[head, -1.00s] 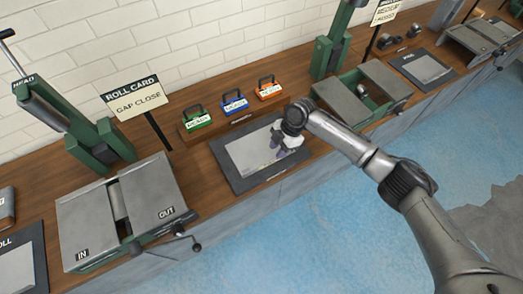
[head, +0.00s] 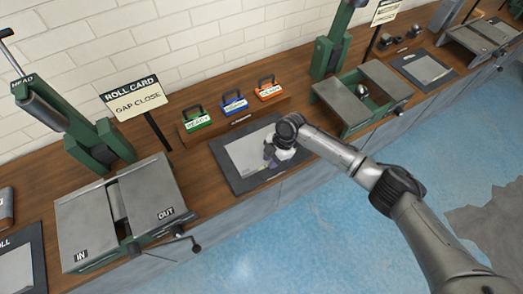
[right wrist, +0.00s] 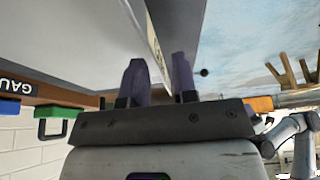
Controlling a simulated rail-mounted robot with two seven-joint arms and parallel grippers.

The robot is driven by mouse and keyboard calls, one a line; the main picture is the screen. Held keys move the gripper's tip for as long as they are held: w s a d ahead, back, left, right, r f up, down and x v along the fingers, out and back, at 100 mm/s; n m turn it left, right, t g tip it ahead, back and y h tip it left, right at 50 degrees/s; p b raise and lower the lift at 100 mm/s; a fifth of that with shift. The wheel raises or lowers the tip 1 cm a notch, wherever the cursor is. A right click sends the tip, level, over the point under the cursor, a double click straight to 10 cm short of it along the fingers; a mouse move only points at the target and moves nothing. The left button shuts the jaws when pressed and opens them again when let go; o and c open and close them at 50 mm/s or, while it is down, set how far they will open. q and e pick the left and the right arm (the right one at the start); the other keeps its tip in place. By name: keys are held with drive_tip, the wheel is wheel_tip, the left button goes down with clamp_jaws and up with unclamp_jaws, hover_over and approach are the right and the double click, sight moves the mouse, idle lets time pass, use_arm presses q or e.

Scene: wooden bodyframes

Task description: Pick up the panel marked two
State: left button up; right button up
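A pale grey sheet or panel (head: 243,152) lies on a dark mat (head: 234,182) on the bench; no number is readable on it. My right gripper (head: 268,156) points down over its right part, in front of the card row. In the right wrist view the purple fingers of my right gripper (right wrist: 160,75) stand apart with a gap between them. A pale flat surface with a long edge (right wrist: 130,25) runs up close to the fingers; I cannot tell whether they touch it. My left gripper is not in view.
Green, blue and orange handled blocks (head: 234,103) stand in a rack behind the mat. A green-framed roller machine with grey plates (head: 148,195) stands left, another open green box (head: 350,100) right. A sign (head: 137,98) reads "ROLL CARD GAP CLOSE". Blue floor lies in front.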

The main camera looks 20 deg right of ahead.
clamp_jaws()
drive_tip(key=shift+r, duration=0.1)
idle(0.3)
